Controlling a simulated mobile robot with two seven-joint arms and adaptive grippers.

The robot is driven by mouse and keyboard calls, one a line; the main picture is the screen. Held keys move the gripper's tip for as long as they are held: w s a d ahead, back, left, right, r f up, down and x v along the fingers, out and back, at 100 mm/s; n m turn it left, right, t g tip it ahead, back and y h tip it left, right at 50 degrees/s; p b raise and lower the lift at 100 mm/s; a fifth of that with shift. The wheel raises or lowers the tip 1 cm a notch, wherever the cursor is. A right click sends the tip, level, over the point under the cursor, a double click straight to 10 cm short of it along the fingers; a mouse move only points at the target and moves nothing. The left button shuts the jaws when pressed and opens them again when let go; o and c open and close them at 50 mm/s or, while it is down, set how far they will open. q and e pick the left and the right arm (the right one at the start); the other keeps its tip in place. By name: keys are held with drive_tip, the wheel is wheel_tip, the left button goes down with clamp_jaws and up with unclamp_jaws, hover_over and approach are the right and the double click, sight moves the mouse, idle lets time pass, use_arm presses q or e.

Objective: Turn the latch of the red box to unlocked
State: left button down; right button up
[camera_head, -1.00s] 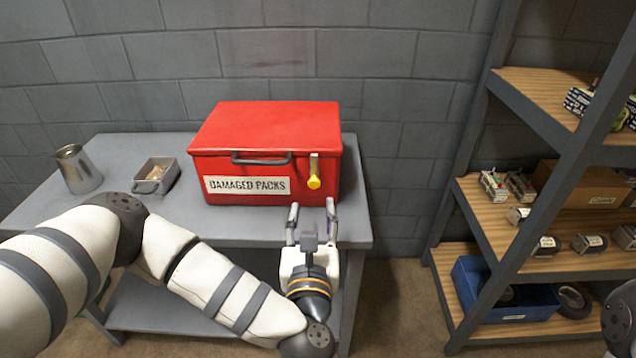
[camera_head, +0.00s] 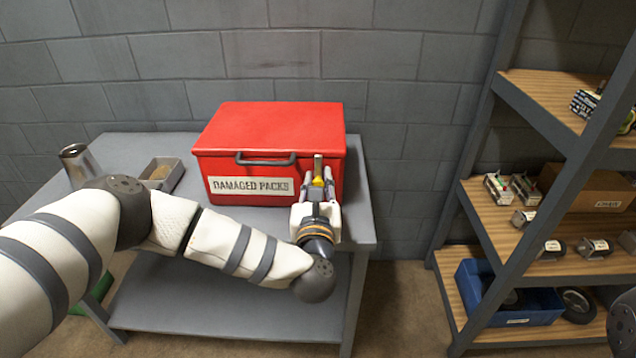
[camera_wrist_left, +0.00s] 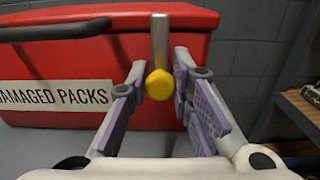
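The red box (camera_head: 268,128) stands on the grey table, its lid closed, with a "DAMAGED PACKS" label and a dark handle on its front. Its latch (camera_head: 318,168) is an upright metal bar with a yellow knob (camera_wrist_left: 159,84) at the lower end, on the right of the front. My left gripper (camera_head: 318,180) is open in front of the latch. My right gripper is not in view; only a dark part of the right arm shows at the right edge.
A metal cup (camera_head: 76,165) and a small grey tray (camera_head: 163,176) stand on the grey table (camera_head: 180,147) left of the box. A wooden shelf unit (camera_head: 545,100) with battery packs and a blue bin (camera_head: 500,305) stands at right. A block wall is behind.

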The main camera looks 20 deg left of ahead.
use_arm(q)
drive_tip(key=shift+m, duration=0.3)
drive_tip(key=m, duration=0.3)
drive_tip(key=shift+d+m+p, duration=0.1)
drive_tip(key=shift+m+p, duration=0.2)
drive_tip(key=shift+m, duration=0.1)
drive_tip(key=m, duration=0.4)
drive_tip(key=shift+p, duration=0.3)
drive_tip(key=m+p, duration=0.1)
drive_tip(key=m, duration=0.4)
drive_tip(key=shift+f+m, duration=0.1)
drive_tip(key=shift+m, duration=0.3)
drive_tip(key=shift+f+m, duration=0.15)
drive_tip(key=shift+m, duration=1.65)
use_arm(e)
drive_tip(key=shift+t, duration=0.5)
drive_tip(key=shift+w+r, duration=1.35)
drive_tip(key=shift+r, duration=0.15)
use_arm(q)
drive_tip(key=c, duration=1.4)
unclamp_jaws()
drive_tip(key=shift+c, duration=0.2)
drive_tip(key=shift+s, duration=0.1)
